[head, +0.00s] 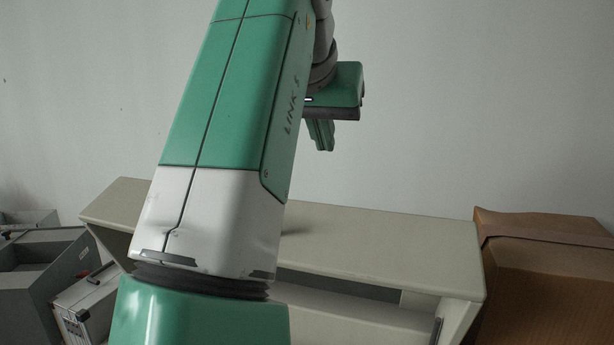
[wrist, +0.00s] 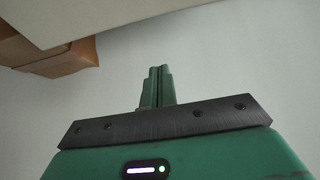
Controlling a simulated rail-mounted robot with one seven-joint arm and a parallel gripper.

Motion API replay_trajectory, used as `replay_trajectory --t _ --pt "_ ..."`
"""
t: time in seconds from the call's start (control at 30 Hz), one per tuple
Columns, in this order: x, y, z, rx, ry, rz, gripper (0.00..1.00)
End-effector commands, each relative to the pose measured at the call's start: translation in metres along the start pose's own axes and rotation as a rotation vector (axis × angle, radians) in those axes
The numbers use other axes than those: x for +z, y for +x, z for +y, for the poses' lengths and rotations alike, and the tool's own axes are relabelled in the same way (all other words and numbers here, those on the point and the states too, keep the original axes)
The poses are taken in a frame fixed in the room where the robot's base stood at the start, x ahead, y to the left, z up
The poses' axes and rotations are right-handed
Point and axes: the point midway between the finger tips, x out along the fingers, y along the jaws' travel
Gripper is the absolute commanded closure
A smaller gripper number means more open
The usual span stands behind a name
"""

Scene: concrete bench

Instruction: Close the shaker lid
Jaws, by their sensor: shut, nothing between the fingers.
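My gripper (head: 322,146) hangs in the air above the bench, in front of the pale wall. In the wrist view its two green fingers (wrist: 158,72) are together, with nothing between them. No shaker and no lid show in either view. My arm covers the left middle part of the bench in the head view, so anything behind it is hidden.
The pale bench (head: 390,238) has a bare top to the right of my arm and an open shelf space below. A brown cardboard box (head: 548,275) stands at its right end. Grey cases (head: 38,275) stand at the left.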

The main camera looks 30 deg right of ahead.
Motion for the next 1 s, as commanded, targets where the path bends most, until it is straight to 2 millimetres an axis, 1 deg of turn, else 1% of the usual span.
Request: replay_trajectory --t 0.07,0.17,0.47,0.5,0.6,0.7,0.83,1.0 --pt "-0.001 0.009 0.000 0.000 0.000 -0.001 1.00" --pt "-0.001 0.029 0.000 0.000 0.000 -0.002 1.00" --pt "-0.002 0.094 0.000 0.001 0.000 -0.001 1.00" --pt "0.003 0.097 -0.002 -0.001 0.000 0.002 1.00" --pt "0.018 0.091 -0.002 -0.002 0.002 0.004 1.00" --pt "0.027 0.087 -0.001 -0.002 0.001 0.003 1.00" --pt "0.035 0.084 0.000 -0.001 0.002 0.003 1.00" --pt "0.037 0.083 0.000 -0.001 0.000 0.003 1.00"
